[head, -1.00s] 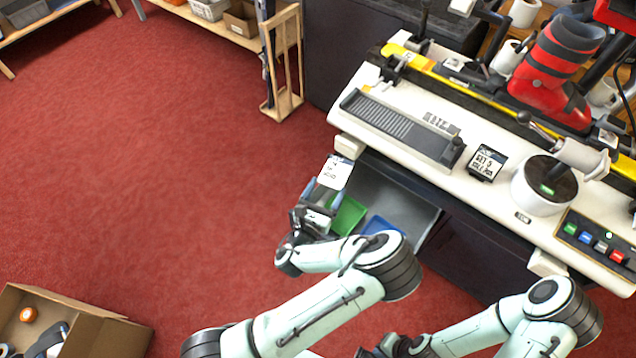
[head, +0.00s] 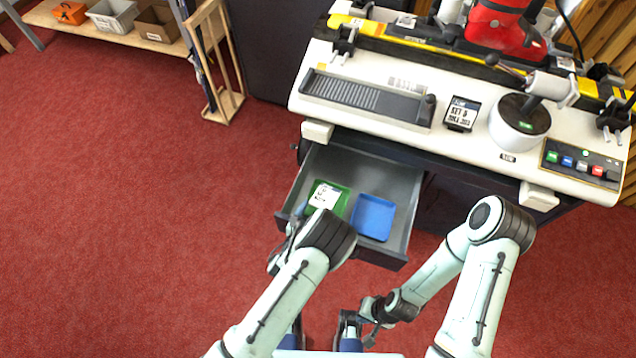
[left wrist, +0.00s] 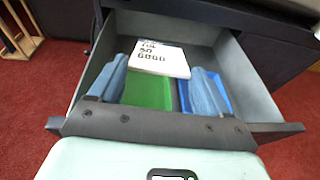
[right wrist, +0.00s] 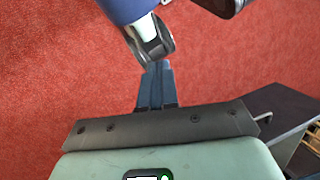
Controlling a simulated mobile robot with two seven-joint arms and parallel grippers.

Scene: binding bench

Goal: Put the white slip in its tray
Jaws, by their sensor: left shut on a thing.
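The white slip (head: 326,196), a flat card with black lettering, is over the green tray (head: 343,208) in the open drawer in the head view. In the left wrist view the slip (left wrist: 160,60) lies between the blue fingertips of my left gripper (left wrist: 160,68), which is shut on it. It covers part of the green tray (left wrist: 148,90); its height above the tray is unclear. A blue tray (head: 373,216) sits to the right in the same drawer. My right gripper (right wrist: 155,70) is shut and empty, low over the floor.
The drawer (head: 402,235) is pulled out under the white bench (head: 450,150), its walls around both trays. A wooden rack (head: 222,60) stands on the red floor at left. The floor left of the drawer is clear.

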